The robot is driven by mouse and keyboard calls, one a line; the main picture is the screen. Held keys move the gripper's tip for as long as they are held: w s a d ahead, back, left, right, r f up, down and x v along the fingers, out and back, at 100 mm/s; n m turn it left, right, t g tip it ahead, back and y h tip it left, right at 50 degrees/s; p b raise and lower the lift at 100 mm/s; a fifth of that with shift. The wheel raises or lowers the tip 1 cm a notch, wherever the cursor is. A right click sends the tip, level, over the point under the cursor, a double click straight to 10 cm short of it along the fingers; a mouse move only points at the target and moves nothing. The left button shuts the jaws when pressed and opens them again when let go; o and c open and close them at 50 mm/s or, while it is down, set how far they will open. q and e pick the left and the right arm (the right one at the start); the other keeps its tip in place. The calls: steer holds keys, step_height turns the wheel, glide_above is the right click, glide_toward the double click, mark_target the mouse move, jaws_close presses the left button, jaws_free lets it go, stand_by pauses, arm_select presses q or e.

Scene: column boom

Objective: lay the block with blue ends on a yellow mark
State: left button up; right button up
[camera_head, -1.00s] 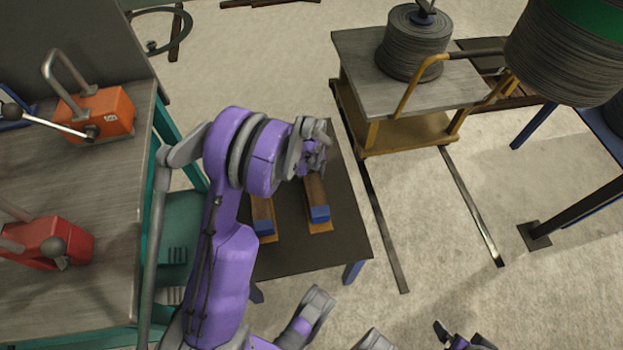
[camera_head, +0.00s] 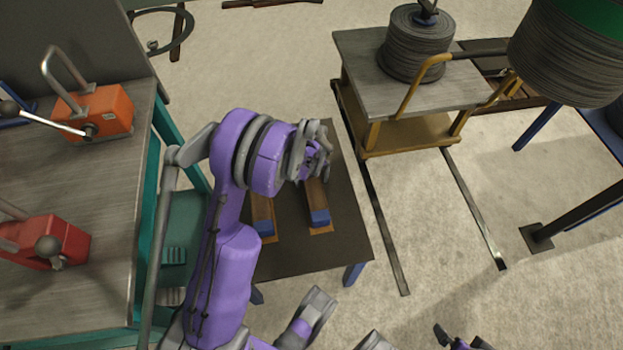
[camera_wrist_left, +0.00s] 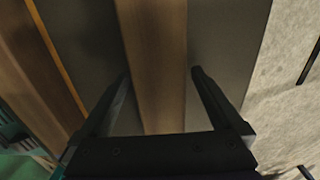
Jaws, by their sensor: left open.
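Two long brown wooden blocks with blue ends lie side by side on the small dark table. The right block (camera_head: 317,198) and the left block (camera_head: 263,212) each lie over a yellow-orange mark, the right mark (camera_head: 321,230) and the left mark (camera_head: 270,239). My left gripper (camera_head: 322,168) is at the far part of the right block. In the left wrist view my left gripper (camera_wrist_left: 160,76) is open, with one finger on each side of the right block (camera_wrist_left: 158,60). The far blue ends are hidden. Dark parts at the bottom edge may be my right gripper.
The dark table (camera_head: 295,259) has bare room at its near end. A workbench (camera_head: 95,200) with an orange device (camera_head: 100,110) and a red device (camera_head: 50,240) stands left. A yellow-framed cart (camera_head: 410,135) carrying a cable spool (camera_head: 415,45) stands at the back right.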

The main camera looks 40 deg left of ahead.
arm_select(q)
step_height(320, 180, up, 12)
steer(key=p, duration=0.3)
steer(key=s+d+r+n+t, duration=0.1)
steer(key=s+d+r+n, duration=0.3)
steer(key=d+r+n, duration=0.3)
steer(key=s+d+r+n+t, duration=0.3)
steer(key=s+d+n, duration=0.7)
steer(key=s+n, duration=0.5)
steer(key=r+n, duration=0.1)
steer(key=n, duration=0.2)
steer(key=shift+s+d+n+t, duration=0.2)
steer(key=shift+d+n+t, duration=0.1)
steer(key=shift+d+n, duration=0.1)
